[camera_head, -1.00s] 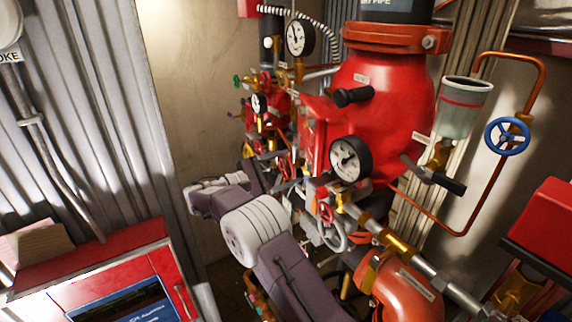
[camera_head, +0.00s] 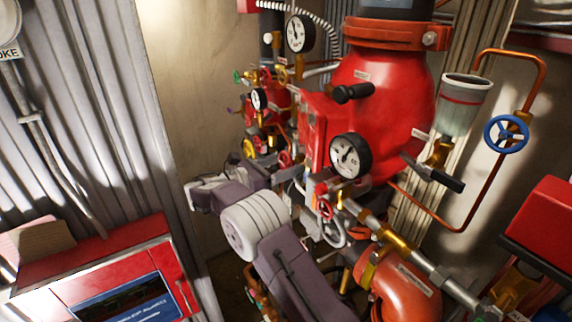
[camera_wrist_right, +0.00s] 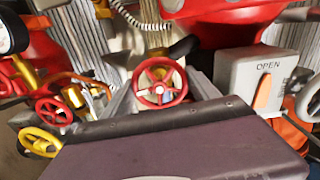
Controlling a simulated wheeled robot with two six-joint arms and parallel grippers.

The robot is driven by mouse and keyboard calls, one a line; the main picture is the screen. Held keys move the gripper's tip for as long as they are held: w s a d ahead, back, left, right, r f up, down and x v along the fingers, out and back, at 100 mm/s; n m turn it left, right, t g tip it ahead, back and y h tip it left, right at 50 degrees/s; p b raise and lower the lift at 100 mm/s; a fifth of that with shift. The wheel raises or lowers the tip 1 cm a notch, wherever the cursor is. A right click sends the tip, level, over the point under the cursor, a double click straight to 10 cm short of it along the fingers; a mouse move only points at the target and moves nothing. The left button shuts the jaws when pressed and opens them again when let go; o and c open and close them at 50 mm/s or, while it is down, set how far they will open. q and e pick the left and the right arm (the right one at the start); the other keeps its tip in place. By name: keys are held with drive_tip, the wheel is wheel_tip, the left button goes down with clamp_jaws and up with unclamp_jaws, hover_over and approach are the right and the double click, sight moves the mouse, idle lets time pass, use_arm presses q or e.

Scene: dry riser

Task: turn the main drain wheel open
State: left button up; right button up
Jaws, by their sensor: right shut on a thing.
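A red handwheel (camera_wrist_right: 160,83) with a pale hub stands in the middle of the right wrist view. My right gripper (camera_wrist_right: 160,92) is shut on it, with a grey finger on each side of the rim. No label can be read on this wheel, so I cannot confirm from lettering that it is the main drain. In the head view my right arm reaches into the valve cluster, and its fingertips are hard to make out among the fittings. A red wheel (camera_head: 285,159) shows there near the gripper's end. My left gripper is not in view.
Another red wheel (camera_wrist_right: 53,112) and a yellow wheel (camera_wrist_right: 40,142) lie left of the gripper. A grey box marked OPEN (camera_wrist_right: 247,78) with an orange lever is close on the right. A large red valve body (camera_head: 395,115), gauges and copper pipes crowd the right side.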

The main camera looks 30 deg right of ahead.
drive_tip(key=shift+n, duration=0.6)
drive_tip(key=shift+f, duration=0.1)
drive_tip(key=o, duration=1.4)
drive_tip(key=shift+c, duration=0.2)
drive_tip(key=shift+a+f+b, duration=0.1)
drive_tip(key=shift+a+b, duration=0.25)
drive_tip(key=shift+b, duration=0.05)
drive_tip(key=a+b, duration=0.3)
drive_tip(key=a, duration=0.5)
drive_tip(key=shift+s+a+b, duration=0.15)
drive_tip(key=shift+s+b, duration=0.15)
drive_tip(key=shift+s, duration=0.05)
